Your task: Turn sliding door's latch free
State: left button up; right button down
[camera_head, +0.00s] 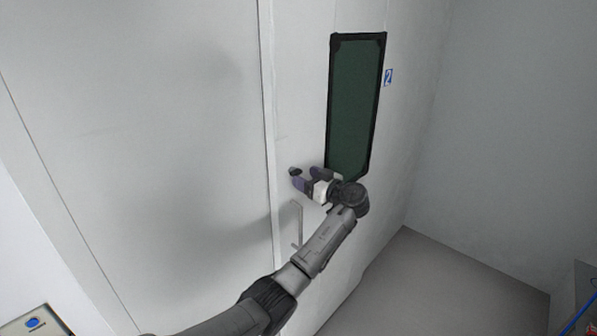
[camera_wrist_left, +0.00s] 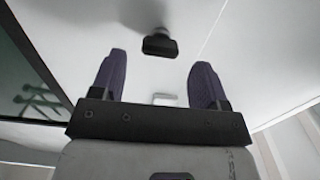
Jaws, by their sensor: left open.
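The sliding door (camera_head: 305,85) is a white panel with a dark-framed green window. A small dark latch knob (camera_head: 295,171) sits on it near its left edge, below and left of the window. In the left wrist view the latch (camera_wrist_left: 160,46) is a black piece seen ahead, between and slightly beyond the fingertips. My left gripper (camera_head: 306,179) is open, its two purple fingers pointing at the door beside the latch. My right gripper is not seen.
A pale vertical bar handle (camera_head: 298,225) is on the door below the latch, partly behind my left arm. A white wall panel (camera_head: 150,120) lies left of the seam. A button box (camera_head: 35,322) is at bottom left. Grey floor (camera_head: 430,285) is clear at right.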

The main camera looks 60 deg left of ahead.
aim_at(299, 174)
pick_arm(q)
jog(key=shift+x, duration=1.85)
jog(key=shift+c, duration=0.2)
jog(key=c, duration=0.9)
